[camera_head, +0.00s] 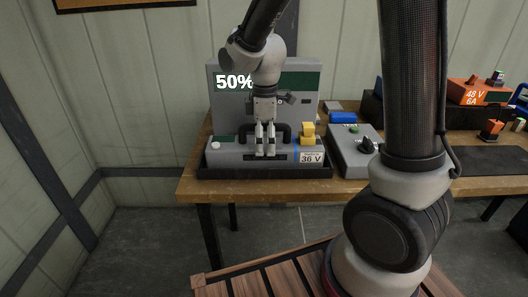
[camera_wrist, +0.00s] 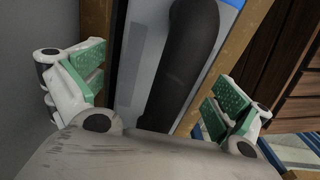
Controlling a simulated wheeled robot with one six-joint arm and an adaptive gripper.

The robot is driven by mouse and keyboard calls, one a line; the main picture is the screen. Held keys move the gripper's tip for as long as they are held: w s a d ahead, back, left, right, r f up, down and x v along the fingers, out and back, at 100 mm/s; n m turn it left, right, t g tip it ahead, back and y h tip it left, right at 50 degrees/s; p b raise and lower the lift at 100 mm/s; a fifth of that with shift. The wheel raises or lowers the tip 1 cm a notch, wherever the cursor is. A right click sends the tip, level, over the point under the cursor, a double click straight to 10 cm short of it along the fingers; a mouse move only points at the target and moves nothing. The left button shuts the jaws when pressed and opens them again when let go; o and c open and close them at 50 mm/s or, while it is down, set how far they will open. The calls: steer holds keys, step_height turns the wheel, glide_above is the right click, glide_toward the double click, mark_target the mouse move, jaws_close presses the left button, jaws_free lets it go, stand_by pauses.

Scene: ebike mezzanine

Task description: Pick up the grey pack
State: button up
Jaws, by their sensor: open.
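The grey pack (camera_head: 230,155), marked 36 V with a blue stripe, sits in a shallow black tray (camera_head: 215,173) at the wooden table's front left. Its black handle (camera_head: 284,130) stands up on top, partly hidden by my gripper. My gripper (camera_head: 265,154) points down in front of the handle in the head view, open and empty. In the wrist view my open gripper (camera_wrist: 158,92) has one green-padded finger on each side of the dark handle (camera_wrist: 182,65), with visible gaps. The pack's grey top (camera_wrist: 140,60) shows beneath. Contact with the pack cannot be told.
A grey charger with a 50% display (camera_head: 232,82) stands behind the pack. A yellow piece (camera_head: 307,133) sits at the pack's right end. A grey box with a black knob (camera_head: 350,150) stands close to the right. An orange 48 V unit (camera_head: 470,93) is farther right.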

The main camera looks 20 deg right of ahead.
step_height(320, 180, down, 2)
steer(key=shift+f, duration=0.1)
steer(key=shift+c, duration=0.4)
steer(key=c, duration=2)
